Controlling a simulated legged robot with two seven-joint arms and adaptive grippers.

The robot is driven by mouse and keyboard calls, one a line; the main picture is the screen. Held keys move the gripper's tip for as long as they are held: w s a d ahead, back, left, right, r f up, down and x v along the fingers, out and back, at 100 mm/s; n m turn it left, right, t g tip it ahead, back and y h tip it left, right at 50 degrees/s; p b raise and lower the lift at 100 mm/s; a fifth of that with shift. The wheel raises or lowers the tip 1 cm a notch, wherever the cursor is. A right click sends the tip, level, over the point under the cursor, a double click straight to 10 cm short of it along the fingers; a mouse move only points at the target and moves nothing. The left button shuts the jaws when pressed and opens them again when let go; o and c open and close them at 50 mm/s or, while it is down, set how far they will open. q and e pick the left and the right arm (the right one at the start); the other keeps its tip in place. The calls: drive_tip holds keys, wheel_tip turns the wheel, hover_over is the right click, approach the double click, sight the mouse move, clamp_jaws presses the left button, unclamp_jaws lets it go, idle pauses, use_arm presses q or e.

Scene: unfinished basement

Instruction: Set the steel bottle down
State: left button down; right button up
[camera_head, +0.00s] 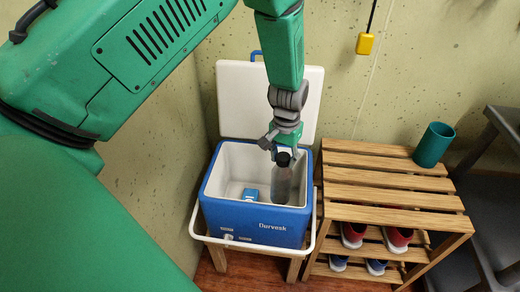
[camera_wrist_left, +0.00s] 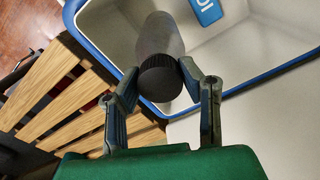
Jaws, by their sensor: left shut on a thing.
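The steel bottle (camera_head: 281,183) is grey with a dark cap and stands roughly upright inside the open blue cooler (camera_head: 252,222), near its right wall. My left gripper (camera_head: 281,150) reaches down from above and is shut on the bottle near its cap. In the left wrist view the bottle (camera_wrist_left: 161,45) sits between the two fingers of the gripper (camera_wrist_left: 160,88), cap toward the camera. Whether the bottle's base touches the cooler floor I cannot tell. My right gripper is in neither view.
A small blue pack (camera_head: 250,194) lies on the cooler floor left of the bottle. The white lid (camera_head: 240,100) stands open behind. A slatted wooden rack (camera_head: 385,185) at right holds shoes below and a teal cup (camera_head: 434,145) on top. A dark shelf stands farther right.

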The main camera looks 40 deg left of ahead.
sight(281, 184)
use_arm(q)
drive_tip(key=shift+f+b, duration=0.4)
drive_tip(key=shift+f, duration=0.35)
wheel_tip(281, 184, down, 10)
drive_tip(key=b, duration=0.3)
drive_tip(key=shift+r, duration=0.2)
drive_tip(key=c, duration=1.1)
unclamp_jaws()
drive_tip(key=shift+f, duration=0.2)
drive_tip(key=shift+o, duration=0.2)
